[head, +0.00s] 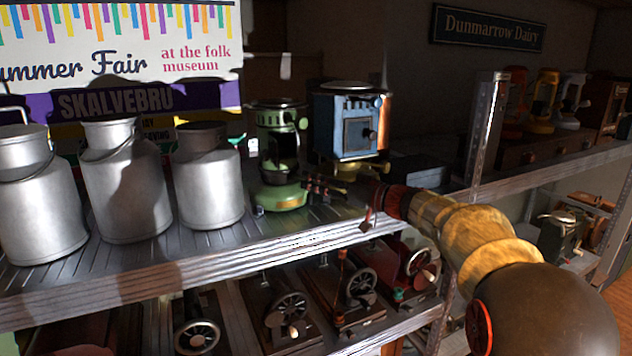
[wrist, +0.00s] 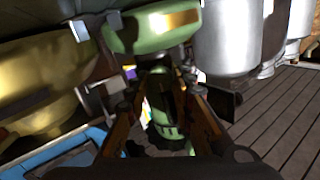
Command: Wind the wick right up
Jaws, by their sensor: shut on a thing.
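A green stove (head: 280,150) with a dark top and a round green base stands on the shelf, left of a blue stove (head: 346,125) with brass parts underneath. My gripper (head: 312,187) reaches in from the right, just above the shelf, with its fingertips at the right side of the green stove's base. In the wrist view, turned over, the green base (wrist: 152,30) is at the top and my gripper (wrist: 163,86) is shut on a small dark part in front of it, seemingly the wick knob. The fingers hide most of that part. The wick itself does not show.
Several metal milk churns (head: 125,180) stand to the left. The blue stove's brass underside (wrist: 40,80) is close beside my gripper in the wrist view. A dark box (head: 420,168) lies to the right. Small wheeled machines (head: 285,305) fill the shelf below.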

